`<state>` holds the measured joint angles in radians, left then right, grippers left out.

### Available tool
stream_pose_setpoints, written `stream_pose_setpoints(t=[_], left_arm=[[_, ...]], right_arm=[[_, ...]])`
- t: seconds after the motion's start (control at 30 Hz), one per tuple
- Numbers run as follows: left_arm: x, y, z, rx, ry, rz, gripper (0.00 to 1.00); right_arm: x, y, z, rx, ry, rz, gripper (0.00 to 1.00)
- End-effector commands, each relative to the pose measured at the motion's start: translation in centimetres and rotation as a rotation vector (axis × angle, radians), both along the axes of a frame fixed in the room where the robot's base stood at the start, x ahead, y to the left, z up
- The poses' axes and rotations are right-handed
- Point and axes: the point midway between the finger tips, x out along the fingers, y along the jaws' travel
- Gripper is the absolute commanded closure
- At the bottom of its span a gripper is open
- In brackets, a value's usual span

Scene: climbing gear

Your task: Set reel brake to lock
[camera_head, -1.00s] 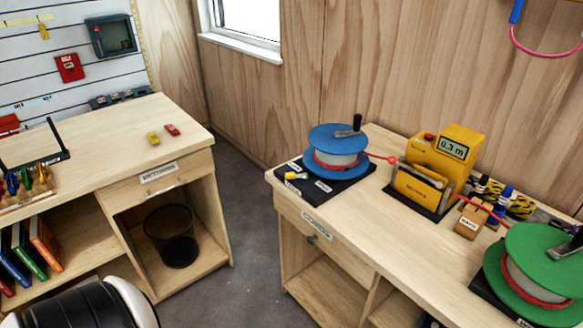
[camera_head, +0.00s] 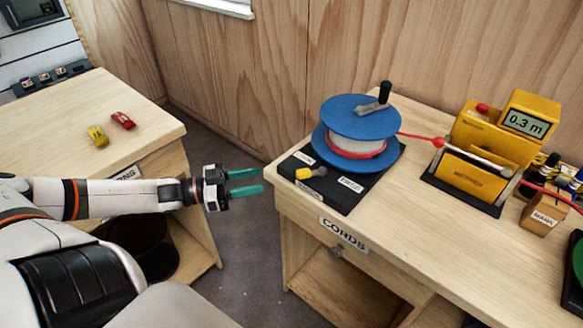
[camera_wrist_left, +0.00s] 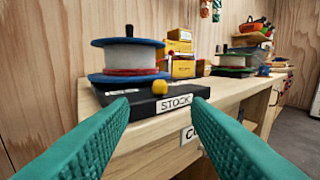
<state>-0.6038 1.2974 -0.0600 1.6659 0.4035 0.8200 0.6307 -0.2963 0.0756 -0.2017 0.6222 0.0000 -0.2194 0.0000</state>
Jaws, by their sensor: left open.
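The blue reel (camera_head: 358,117) with red cord stands on a black base (camera_head: 340,196) at the desk's near left corner. A brake lever with a yellow knob (camera_head: 303,173) lies on the base's left part, pointing left, between a label at the back that seems to read LOCK (camera_head: 304,157) and a FREE label (camera_head: 350,184). My left gripper (camera_head: 262,181) is open and empty, left of the base and apart from the knob. My right gripper is not in view.
A yellow length meter (camera_head: 500,145) stands right of the reel, with the red cord running to it. A green reel (camera_head: 577,260) is at the right edge. The CORDS desk edge (camera_head: 300,208) is just beyond my fingers. A gap separates it from the left desk (camera_head: 60,115).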

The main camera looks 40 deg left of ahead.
Motion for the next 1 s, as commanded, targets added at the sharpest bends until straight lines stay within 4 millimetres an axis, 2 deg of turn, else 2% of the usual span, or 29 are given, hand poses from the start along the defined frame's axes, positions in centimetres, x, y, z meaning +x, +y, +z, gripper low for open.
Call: stream_pose_setpoints(t=[0.27, 0.6, 0.8, 1.0], left_arm=[[3.1, -2.4, -0.2, 0.001, -0.008, 0.002, 0.56], [6.8, -5.4, 0.0, 0.002, -0.005, 0.005, 0.56], [8.3, -6.7, 0.0, 0.003, -0.004, 0.005, 0.56], [8.9, -7.2, -0.1, 0.004, 0.000, 0.006, 0.56]], right_arm=[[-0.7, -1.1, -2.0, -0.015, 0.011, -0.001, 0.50], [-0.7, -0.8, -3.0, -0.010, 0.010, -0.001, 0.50], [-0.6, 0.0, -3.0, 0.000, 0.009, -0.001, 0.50], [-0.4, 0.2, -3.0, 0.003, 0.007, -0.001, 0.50]])
